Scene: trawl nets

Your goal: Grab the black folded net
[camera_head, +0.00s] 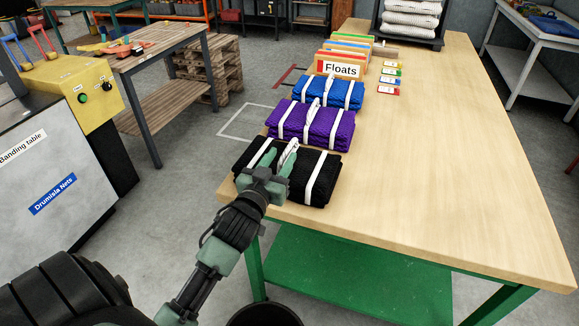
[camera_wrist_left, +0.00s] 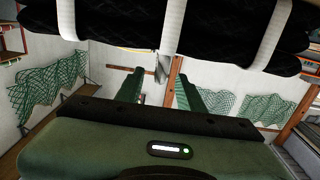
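The black folded net (camera_head: 318,165) lies at the near end of the wooden table, bound with white straps and with a white loop standing up near its middle. My left gripper (camera_head: 285,160) is over the net's near edge, with its green fingers at the loop. My right gripper is not in view.
Behind the black net on the table (camera_head: 465,185) lie a purple net (camera_head: 318,127), a blue net (camera_head: 330,92) and a "Floats" box (camera_head: 340,68). Small coloured cards lie beside the box. The table's right side is clear. A yellow-topped machine (camera_head: 85,85) stands at left.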

